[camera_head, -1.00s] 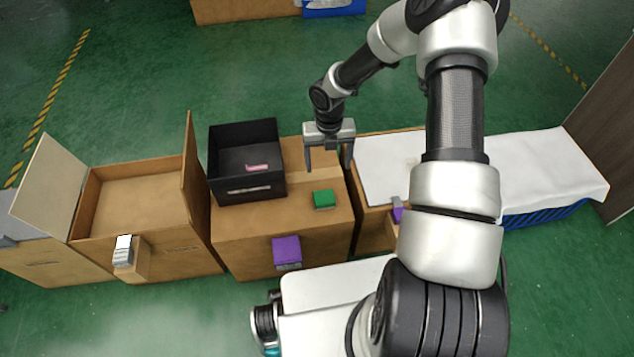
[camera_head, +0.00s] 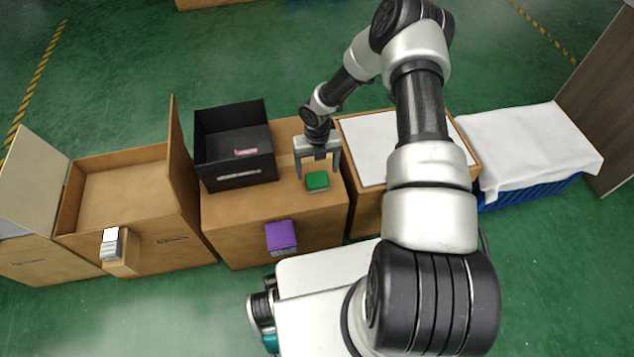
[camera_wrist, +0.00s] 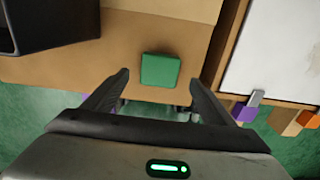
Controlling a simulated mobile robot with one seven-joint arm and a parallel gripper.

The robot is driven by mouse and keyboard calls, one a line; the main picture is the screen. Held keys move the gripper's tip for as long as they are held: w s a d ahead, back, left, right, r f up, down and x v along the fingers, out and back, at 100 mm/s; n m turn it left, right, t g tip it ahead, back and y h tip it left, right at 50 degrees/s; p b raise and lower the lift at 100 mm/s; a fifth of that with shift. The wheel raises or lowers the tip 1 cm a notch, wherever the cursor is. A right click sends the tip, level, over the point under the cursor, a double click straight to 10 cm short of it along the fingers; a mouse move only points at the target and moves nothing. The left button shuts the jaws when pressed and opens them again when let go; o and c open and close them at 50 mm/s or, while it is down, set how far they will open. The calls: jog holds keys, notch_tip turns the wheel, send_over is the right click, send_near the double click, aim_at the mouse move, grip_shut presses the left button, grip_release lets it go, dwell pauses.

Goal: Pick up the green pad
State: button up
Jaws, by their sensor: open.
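The green pad (camera_head: 317,181) lies flat on top of the middle cardboard box (camera_head: 225,215), near its right side. It also shows in the wrist view (camera_wrist: 160,70), just beyond the fingertips and between their lines. My gripper (camera_head: 319,176) is open and empty, pointing down close to the pad on its far side in the head view. In the wrist view my gripper (camera_wrist: 157,82) has its two fingers spread wide, with nothing between them. I cannot tell the exact height of the fingertips above the box.
A black open bin (camera_head: 235,178) with a pink item stands left of the pad. A purple block (camera_head: 281,235) is on the middle box's front. An open cardboard box (camera_head: 125,195) is at left. A white-topped box (camera_head: 372,150) and white-covered blue crate (camera_head: 540,150) are at right.

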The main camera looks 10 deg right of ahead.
aim_at(317, 179)
notch_tip(317, 179, down, 5)
jog(key=shift+b, duration=0.75)
jog(key=shift+c, duration=0.4)
jog(key=c, duration=1)
jog(key=shift+r, duration=0.1)
jog(key=shift+c, duration=0.4)
jog(key=shift+r, duration=0.1)
notch_tip(317, 179, up, 10)
jog(key=p, duration=0.3)
